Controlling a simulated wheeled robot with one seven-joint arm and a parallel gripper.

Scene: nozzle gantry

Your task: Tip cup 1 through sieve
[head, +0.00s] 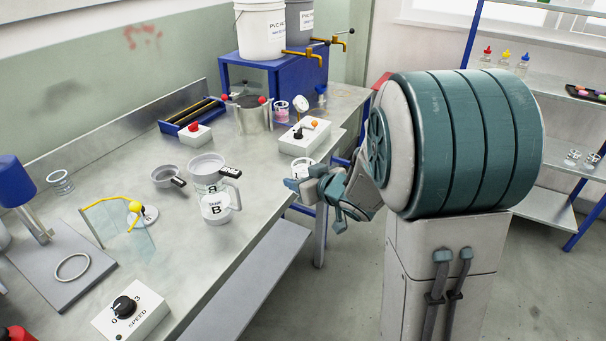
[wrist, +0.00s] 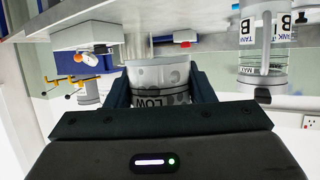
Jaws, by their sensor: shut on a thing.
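My gripper (head: 318,182) is shut on a clear cup (head: 302,166) beyond the table's right edge. In the wrist view the fingers (wrist: 160,92) clasp the cup (wrist: 158,76) from both sides; its band reads LOW, and no number is legible. A jug marked TANK B (head: 215,209) stands on the table to the left of my gripper. A shallow round piece with a black handle (head: 206,163) appears to sit on its top, likely the sieve. The jug also shows in the wrist view (wrist: 265,55), apart from the cup. The cup's inside is hidden.
A small pan with a black handle (head: 163,174) lies left of the jug. A white switch box (head: 306,136), a metal pot (head: 249,114) and a cup with pink contents (head: 281,109) stand farther back. A clear screen (head: 122,232) stands front left.

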